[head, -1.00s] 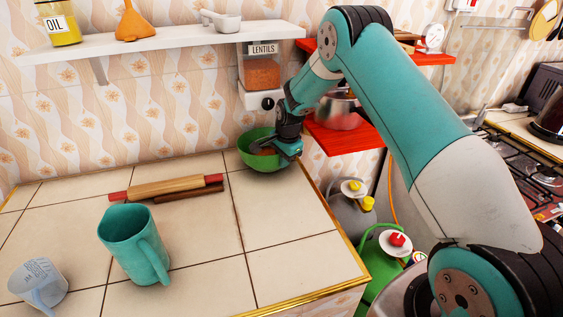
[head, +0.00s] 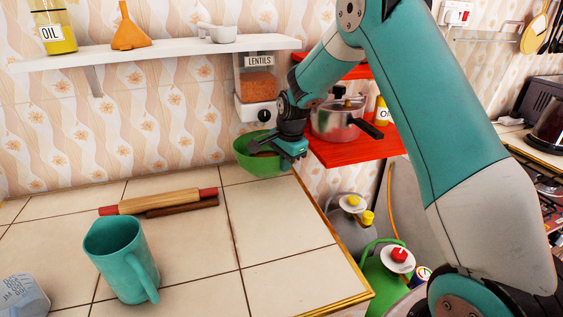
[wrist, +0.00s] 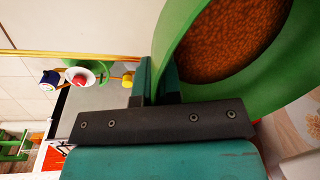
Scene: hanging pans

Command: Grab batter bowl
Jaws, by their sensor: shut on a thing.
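A green bowl (head: 262,167) is at the back right corner of the tiled counter, below the lentil dispenser. My gripper (head: 284,148) is shut on the right side of its rim. In the wrist view the bowl (wrist: 262,82) holds orange lentils (wrist: 232,38), and my gripper's fingers (wrist: 160,82) pinch the bowl wall from both sides. The bowl looks close to upright. I cannot tell for certain whether its base touches the counter.
The lentil dispenser (head: 258,88) hangs above the bowl. A red shelf (head: 345,152) with a pressure cooker (head: 338,122) is just right.

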